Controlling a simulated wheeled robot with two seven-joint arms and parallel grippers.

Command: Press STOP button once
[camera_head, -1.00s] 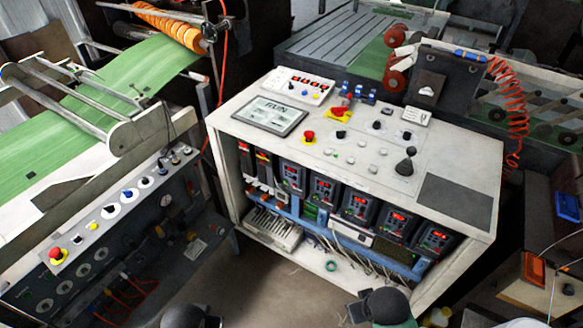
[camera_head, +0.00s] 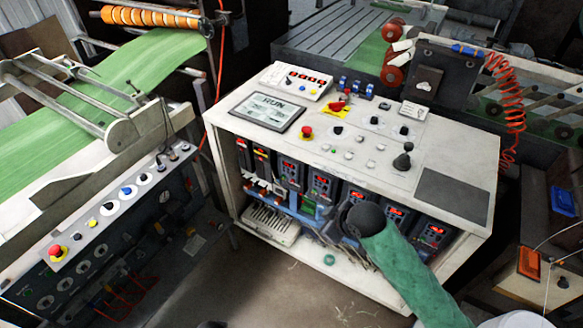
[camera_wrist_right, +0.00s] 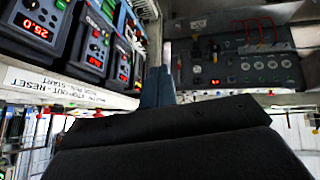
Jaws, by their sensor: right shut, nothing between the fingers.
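The white control console (camera_head: 250,130) stands in the middle of the head view, its screen (camera_head: 266,112) reading RUN. Labels are too small to tell which is STOP. My right gripper (camera_head: 333,228) is in front of the console's lower shelf, below the top and apart from both red controls; my dark wrist partly hides it. Its fingers (camera_wrist_right: 157,88) are shut and empty in the wrist view. My left gripper is out of view.
The console's front bay holds several drive units (camera_head: 323,183) with red displays. A black joystick (camera_head: 402,158) stands on the top. A red coiled hose (camera_head: 508,95) hangs at right.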

